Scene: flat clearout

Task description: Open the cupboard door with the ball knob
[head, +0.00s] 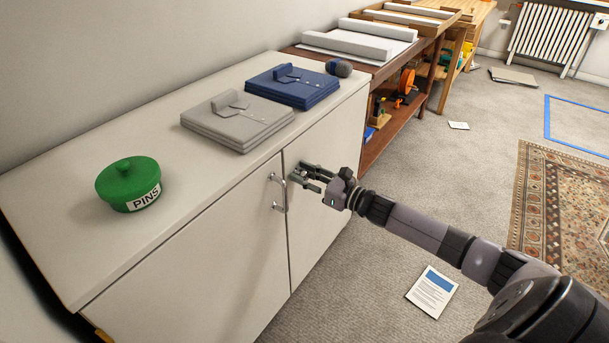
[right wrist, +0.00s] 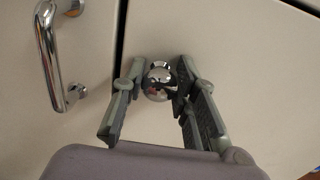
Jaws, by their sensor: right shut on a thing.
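The white cupboard (head: 180,270) has two doors side by side. The right door (head: 329,135) carries the shiny ball knob, which shows clearly in the right wrist view (right wrist: 158,83). This door looks closed, with a thin dark seam between it and the left door (head: 215,275). My right gripper (head: 300,172) is at the right door near the seam, its fingers shut on the ball knob, one on each side. In the head view the fingers mostly hide the knob. My left gripper is not in view.
A chrome bar handle (head: 279,192) on the left door is close beside my right gripper. On the cupboard top are a green PINS pot (head: 126,178), a grey folded shirt (head: 236,118) and a blue one (head: 291,87). A paper sheet (head: 432,291) lies on the carpet below my right arm.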

